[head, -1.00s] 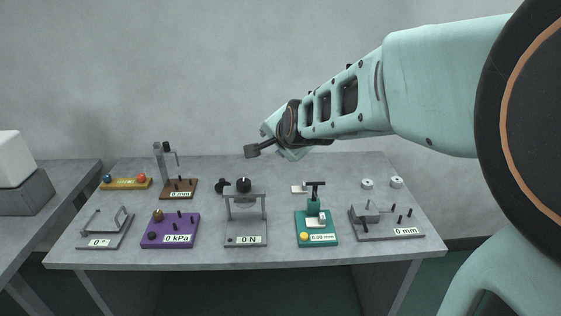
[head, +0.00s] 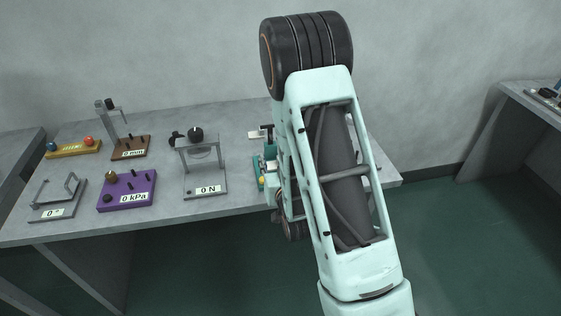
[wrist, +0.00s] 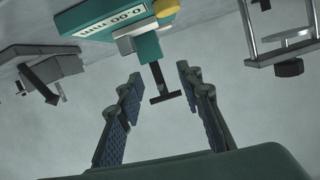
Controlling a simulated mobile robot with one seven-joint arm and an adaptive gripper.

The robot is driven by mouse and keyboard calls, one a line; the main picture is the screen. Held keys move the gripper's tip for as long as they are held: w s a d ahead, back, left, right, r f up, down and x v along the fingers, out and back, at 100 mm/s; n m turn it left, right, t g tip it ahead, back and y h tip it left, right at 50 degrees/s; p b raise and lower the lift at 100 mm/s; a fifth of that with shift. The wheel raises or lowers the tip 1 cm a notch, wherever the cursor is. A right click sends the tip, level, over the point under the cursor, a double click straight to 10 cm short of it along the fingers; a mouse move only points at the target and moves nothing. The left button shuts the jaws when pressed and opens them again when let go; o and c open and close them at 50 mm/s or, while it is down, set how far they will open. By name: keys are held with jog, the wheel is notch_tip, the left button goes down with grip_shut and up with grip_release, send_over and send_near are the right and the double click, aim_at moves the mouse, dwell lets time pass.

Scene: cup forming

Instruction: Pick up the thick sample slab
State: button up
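A small pale slab (head: 254,134) lies at the back of the table, behind the teal gauge (head: 270,168); I cannot tell its thickness. The gauge is mostly hidden by my arm in the head view. In the wrist view the gauge (wrist: 110,18) appears upside down at the top, with its 0.00 mm display, yellow knob and black T-handle. My gripper (wrist: 160,72) is open and empty, its fingers spread on either side of the T-handle in the picture. I cannot tell whether they touch it. No slab is clearly visible in the wrist view. The gripper is hidden in the head view.
Left of my arm stand the grey 0 N press (head: 205,180), the purple kPa block (head: 127,190), the grey angle stand (head: 57,200), the brown mm stand (head: 130,148) and a yellow block with balls (head: 73,149). Another table (head: 535,108) stands at the far right.

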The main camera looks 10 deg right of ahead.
send_near(274, 163)
jog(key=shift+s+d+r+n+t, duration=0.1)
jog(key=shift+s+r+n+t, duration=0.1)
jog(key=shift+r, duration=0.25)
jog(key=shift+s+d+r+n+t, duration=0.1)
jog(key=shift+s+d+r+t, duration=0.1)
jog(key=shift+r, duration=0.25)
jog(key=shift+s+d+b, duration=0.1)
jog(key=shift+s+b, duration=0.2)
jog(key=w+b, duration=0.1)
jog(key=b, duration=0.1)
jog(key=w+f+b, duration=0.1)
jog(key=w+b, duration=0.1)
jog(key=b, duration=0.1)
jog(key=shift+w, duration=0.2)
jog(key=w+b, duration=0.1)
jog(key=b, duration=0.3)
jog(key=shift+w, duration=0.2)
jog(key=shift+w+b, duration=0.25)
jog(key=shift+b, duration=0.55)
jog(key=shift+r, duration=0.1)
jog(key=shift+w+d, duration=0.1)
jog(key=shift+w, duration=0.1)
jog(key=w, duration=0.3)
jog(key=w+f, duration=0.1)
jog(key=shift+w+d, duration=0.35)
jog(key=shift+w, duration=0.05)
